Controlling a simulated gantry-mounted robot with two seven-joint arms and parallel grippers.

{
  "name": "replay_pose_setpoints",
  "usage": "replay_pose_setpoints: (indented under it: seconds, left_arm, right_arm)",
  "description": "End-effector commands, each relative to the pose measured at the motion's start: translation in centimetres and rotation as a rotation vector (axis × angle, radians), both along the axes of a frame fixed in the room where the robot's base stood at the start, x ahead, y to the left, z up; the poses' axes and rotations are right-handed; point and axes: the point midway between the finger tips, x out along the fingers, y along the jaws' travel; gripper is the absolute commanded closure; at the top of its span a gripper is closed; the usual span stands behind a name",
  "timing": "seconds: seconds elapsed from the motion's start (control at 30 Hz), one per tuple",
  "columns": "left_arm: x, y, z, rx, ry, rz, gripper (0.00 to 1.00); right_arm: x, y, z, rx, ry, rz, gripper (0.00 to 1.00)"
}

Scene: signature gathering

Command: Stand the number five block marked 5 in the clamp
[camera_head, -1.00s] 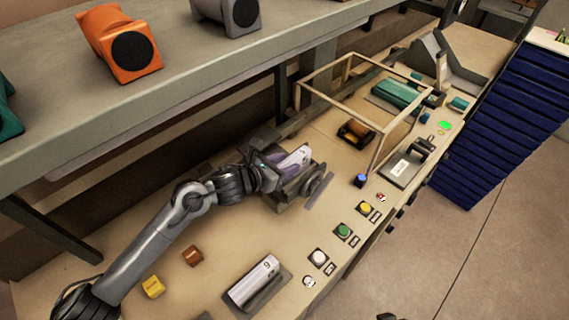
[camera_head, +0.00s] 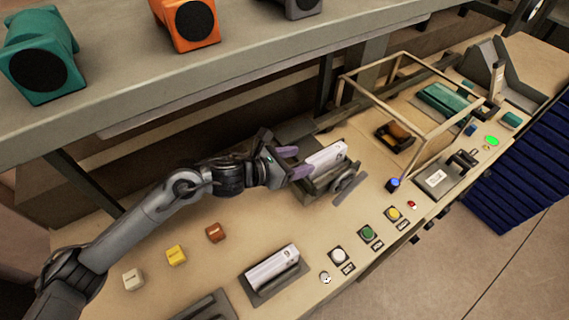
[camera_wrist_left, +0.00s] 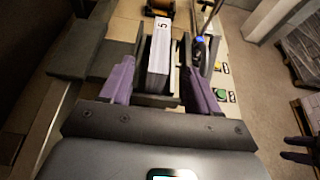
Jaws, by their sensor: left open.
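The number five block (camera_head: 326,157) is white and stands between the jaws of the grey clamp (camera_head: 318,193) on the bench. In the left wrist view the block (camera_wrist_left: 159,62) shows its dark 5 near the far end. My left gripper (camera_head: 296,162) is open, with its purple fingers at the near end of the block. In the left wrist view the fingers of my left gripper (camera_wrist_left: 160,78) lie on either side of the block, with gaps. Dark fingers, apparently my right gripper (camera_wrist_left: 300,150), show at the right edge of the left wrist view; their opening is unclear.
A second white block (camera_head: 272,268) lies in a dark holder nearer the front. Small white, yellow and brown cubes (camera_head: 176,254) sit at the left. Buttons (camera_head: 368,233) line the front edge. A frame (camera_head: 412,86) stands beyond the clamp, and a shelf (camera_head: 250,70) overhangs behind.

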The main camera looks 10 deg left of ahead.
Motion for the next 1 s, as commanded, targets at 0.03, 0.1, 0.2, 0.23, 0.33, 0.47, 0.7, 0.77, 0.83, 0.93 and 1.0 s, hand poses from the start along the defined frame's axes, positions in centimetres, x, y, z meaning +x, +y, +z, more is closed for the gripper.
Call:
replay_pose_setpoints:
  seconds: [0.03, 0.1, 0.2, 0.23, 0.33, 0.47, 0.7, 0.77, 0.83, 0.93, 1.0]
  left_arm:
    - [-0.6, 0.6, 0.2, 0.004, -0.002, -0.001, 0.39]
    - [-1.2, 1.3, 0.6, 0.004, -0.001, 0.000, 0.39]
    - [-1.9, 2.0, 1.0, 0.002, -0.001, 0.000, 0.39]
    - [-2.1, 2.2, 1.1, 0.002, -0.001, 0.000, 0.39]
    - [-2.5, 2.5, 1.3, 0.002, 0.001, 0.000, 0.39]
    - [-2.7, 2.7, 1.5, 0.002, 0.001, 0.000, 0.39]
    - [-2.7, 2.7, 1.5, 0.001, 0.000, -0.001, 0.39]
    - [-2.7, 2.7, 1.5, 0.001, 0.000, -0.001, 0.39]
    - [-2.7, 2.7, 1.5, 0.001, 0.000, -0.001, 0.39]
    - [-2.7, 2.7, 1.5, 0.001, 0.000, -0.001, 0.39]
    - [-2.7, 2.7, 1.5, 0.001, 0.000, -0.001, 0.39]
  right_arm:
    - [0.0, 0.0, -0.2, 0.000, 0.000, 0.000, 0.57]
    - [0.0, 0.0, -0.3, 0.000, 0.000, 0.000, 0.57]
    - [0.0, 0.0, -0.4, 0.000, 0.001, 0.001, 0.57]
    - [0.0, 0.0, -0.5, -0.001, 0.001, 0.001, 0.57]
    - [0.0, -0.1, -0.5, -0.003, 0.001, 0.001, 0.57]
    - [0.0, -0.1, -0.5, -0.006, 0.001, 0.004, 0.57]
    - [0.0, -0.2, -0.5, -0.008, 0.001, 0.006, 0.57]
    - [0.0, -0.2, -0.5, -0.008, 0.001, 0.006, 0.57]
    - [0.0, -0.2, -0.5, -0.008, 0.001, 0.006, 0.57]
    - [0.0, -0.2, -0.5, -0.008, 0.001, 0.005, 0.57]
    - [0.1, -0.2, -0.5, -0.007, -0.002, 0.004, 0.57]
